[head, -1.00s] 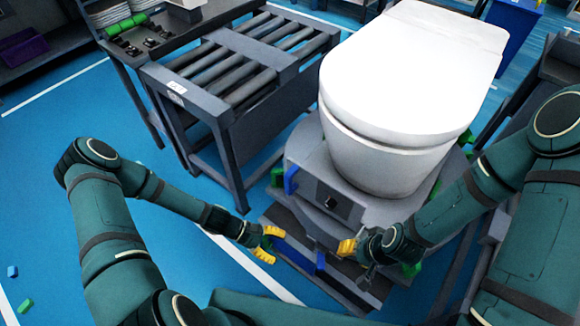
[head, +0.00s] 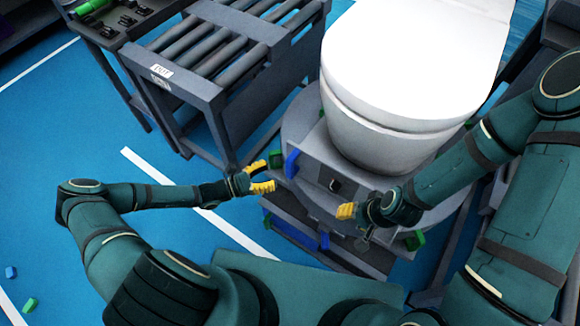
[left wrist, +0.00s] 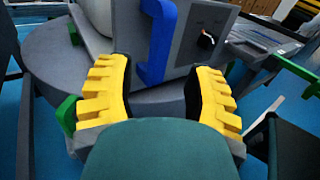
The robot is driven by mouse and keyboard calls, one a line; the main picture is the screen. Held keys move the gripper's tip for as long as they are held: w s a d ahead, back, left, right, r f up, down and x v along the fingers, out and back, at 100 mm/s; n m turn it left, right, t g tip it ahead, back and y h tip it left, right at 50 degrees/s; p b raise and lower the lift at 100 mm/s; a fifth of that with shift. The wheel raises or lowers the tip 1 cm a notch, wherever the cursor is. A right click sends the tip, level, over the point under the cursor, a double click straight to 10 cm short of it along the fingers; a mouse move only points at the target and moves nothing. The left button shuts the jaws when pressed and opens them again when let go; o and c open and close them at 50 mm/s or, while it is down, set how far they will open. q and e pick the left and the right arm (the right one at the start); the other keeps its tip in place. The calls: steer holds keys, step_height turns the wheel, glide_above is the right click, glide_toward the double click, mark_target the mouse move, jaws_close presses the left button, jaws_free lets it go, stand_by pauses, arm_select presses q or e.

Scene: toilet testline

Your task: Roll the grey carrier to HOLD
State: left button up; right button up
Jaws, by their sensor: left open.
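The grey carrier (head: 300,118) stands at centre right in the head view, with a white toilet (head: 400,75) on it. A blue upright handle (head: 292,162) is on the front left of its grey box; it also shows in the left wrist view (left wrist: 157,42). My left gripper (head: 266,175) is open and empty, just left of that handle. In the left wrist view the handle stands between and just beyond its yellow fingertips (left wrist: 163,76). My right gripper (head: 347,211) is in front of the box's right part; its jaw opening is unclear. No HOLD marking is readable.
A roller table (head: 190,95) stands close behind and left of the carrier. A dark bench (head: 115,35) is beyond it. A low dark step with blue parts (head: 300,232) lies in front of the carrier. Blue floor with a white line (head: 190,205) is open at left.

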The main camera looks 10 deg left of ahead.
mark_target(290, 167)
arm_select(q)
steer(key=x, duration=0.7)
steer(key=shift+w+d+b, duration=0.2)
steer(key=shift+d+b, duration=0.1)
steer(key=shift+b, duration=0.1)
jaws_close()
